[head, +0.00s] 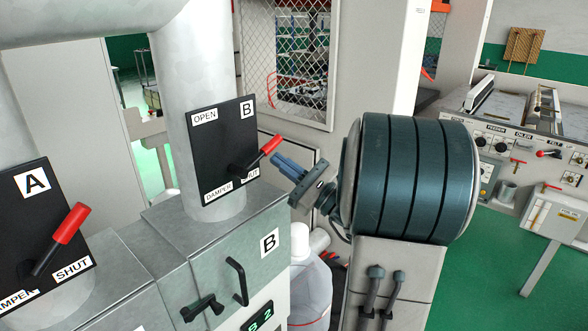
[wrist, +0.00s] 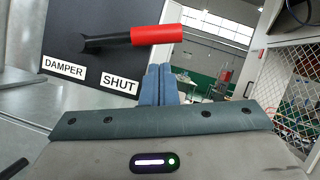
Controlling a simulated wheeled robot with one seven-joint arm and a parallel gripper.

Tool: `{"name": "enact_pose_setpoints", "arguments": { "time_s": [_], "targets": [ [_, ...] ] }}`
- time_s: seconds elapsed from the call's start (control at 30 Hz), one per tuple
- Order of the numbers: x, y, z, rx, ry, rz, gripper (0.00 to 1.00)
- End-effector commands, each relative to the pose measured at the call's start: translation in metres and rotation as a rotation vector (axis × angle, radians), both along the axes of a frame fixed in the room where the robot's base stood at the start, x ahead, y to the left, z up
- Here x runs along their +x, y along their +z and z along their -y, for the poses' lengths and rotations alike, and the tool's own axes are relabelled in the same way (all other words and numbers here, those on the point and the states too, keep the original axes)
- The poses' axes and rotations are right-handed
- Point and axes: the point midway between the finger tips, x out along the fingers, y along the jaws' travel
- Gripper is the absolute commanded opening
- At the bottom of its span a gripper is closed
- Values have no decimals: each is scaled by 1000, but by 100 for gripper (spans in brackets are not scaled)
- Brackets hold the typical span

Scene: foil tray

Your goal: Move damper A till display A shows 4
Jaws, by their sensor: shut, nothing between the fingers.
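Damper A's black plate (head: 30,228) stands at the left edge of the head view, partly cut off. Its red-handled lever (head: 60,238) leans up and right above the word SHUT. Display A is not in view. My gripper (head: 278,161) is shut and empty, well to the right of damper A. Its fingertips are close to the red handle (head: 270,145) of damper B; I cannot tell whether they touch. In the wrist view, the closed fingers (wrist: 159,82) point at a plate marked DAMPER and SHUT, just below a red lever handle (wrist: 157,34).
Damper B's plate (head: 222,150) is on a pipe above a grey box marked B (head: 250,243). A green display (head: 258,318), cut off at the bottom, seems to end in 2. A plastic jug (head: 310,285) stands behind the box. A control bench (head: 520,110) is far right.

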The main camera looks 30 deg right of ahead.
Motion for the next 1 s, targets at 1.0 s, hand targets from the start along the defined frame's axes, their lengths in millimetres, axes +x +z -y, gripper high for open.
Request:
{"name": "enact_pose_setpoints", "arguments": {
  "time_s": [1.0],
  "targets": [
    [-7, 29, -6, -94, 1, 34, 0]
  ]
}}
